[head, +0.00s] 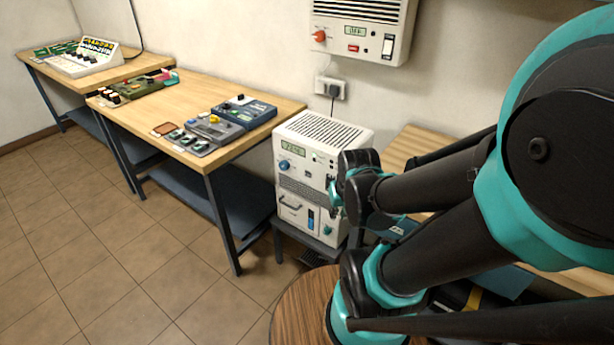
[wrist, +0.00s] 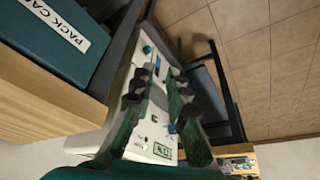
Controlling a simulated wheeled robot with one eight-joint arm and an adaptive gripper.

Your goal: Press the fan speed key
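A white cabinet unit (head: 322,140) stands on a low dark stand in the head view. Its front has a lit display (head: 292,151), a blue knob (head: 285,165), small keys and a lower panel with a handle. No key can be read as the fan speed key. My gripper (head: 336,198) is in front of the cabinet's right side and hides part of it. In the wrist view my gripper (wrist: 154,100) has its two fingers apart, with the cabinet's front (wrist: 155,104) showing between them. Contact with the front cannot be told.
A wall unit (head: 360,28) with an orange-red knob and a small display hangs above a socket (head: 331,88). A wooden bench (head: 150,119) with several devices stands left. Tiled floor is free at left.

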